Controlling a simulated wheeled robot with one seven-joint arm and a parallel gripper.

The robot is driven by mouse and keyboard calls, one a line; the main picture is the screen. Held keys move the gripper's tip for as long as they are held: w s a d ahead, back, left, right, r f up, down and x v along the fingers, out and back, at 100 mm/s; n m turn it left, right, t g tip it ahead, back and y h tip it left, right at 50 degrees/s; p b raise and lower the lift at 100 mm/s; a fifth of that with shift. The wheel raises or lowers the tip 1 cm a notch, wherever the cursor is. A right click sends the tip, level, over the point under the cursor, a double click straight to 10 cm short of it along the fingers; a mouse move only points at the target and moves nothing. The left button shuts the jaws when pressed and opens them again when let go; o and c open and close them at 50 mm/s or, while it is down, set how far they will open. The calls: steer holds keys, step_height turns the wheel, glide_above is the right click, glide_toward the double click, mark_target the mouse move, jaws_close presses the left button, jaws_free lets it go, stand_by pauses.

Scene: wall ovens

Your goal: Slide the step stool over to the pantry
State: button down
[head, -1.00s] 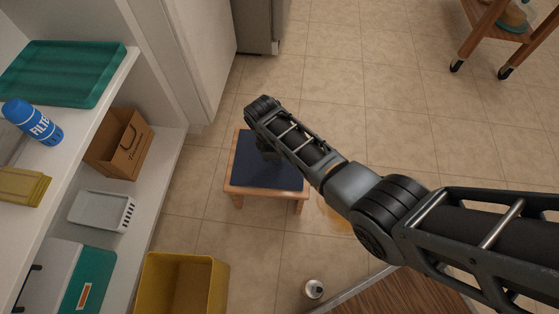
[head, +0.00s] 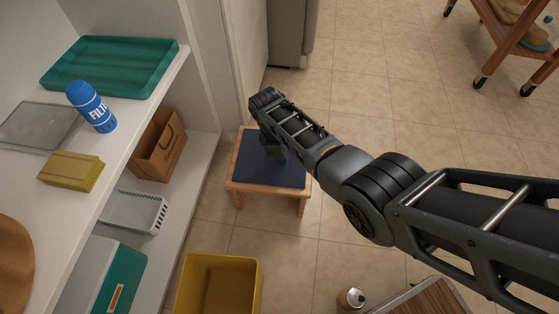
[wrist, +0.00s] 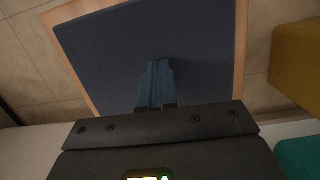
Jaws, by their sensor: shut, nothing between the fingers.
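The step stool (head: 255,175) has a wooden frame and a dark blue top, and stands upright on the tiled floor beside the pantry. The pantry (head: 205,165) is the white shelving on the left of the head view. My gripper (head: 272,148) is over the stool's top, partly hidden by my arm. In the wrist view, my gripper's fingers (wrist: 157,70) are together with nothing between them, pointing at the blue top (wrist: 205,45). I cannot tell whether the tips touch it.
A yellow bin (head: 252,284) stands on the floor in front of the stool, near the shelves. A small canister (head: 352,298) stands at the bottom. A wooden cart (head: 507,40) is at the far right. Floor behind my arm is clear.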

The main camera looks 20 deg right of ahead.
mark_target(258, 159)
steer(key=w+a+b, duration=0.1)
steer(key=a, duration=0.1)
steer(key=w+a+f, duration=0.1)
steer(key=a, duration=0.1)
steer(key=w+a+b, duration=0.1)
steer(key=a, duration=0.2)
steer(key=shift+w+f+b, duration=0.15)
steer(key=shift+w+b, duration=0.05)
steer(key=shift+b, duration=0.1)
steer(key=shift+r+p, duration=0.8)
steer(key=shift+w+r, duration=0.2)
steer(key=shift+r, duration=0.15)
step_height(258, 159, up, 7)
steer(key=a+p, duration=0.1)
steer(key=p, duration=0.3)
steer(key=shift+w+f, duration=0.15)
steer(key=shift+w, duration=0.25)
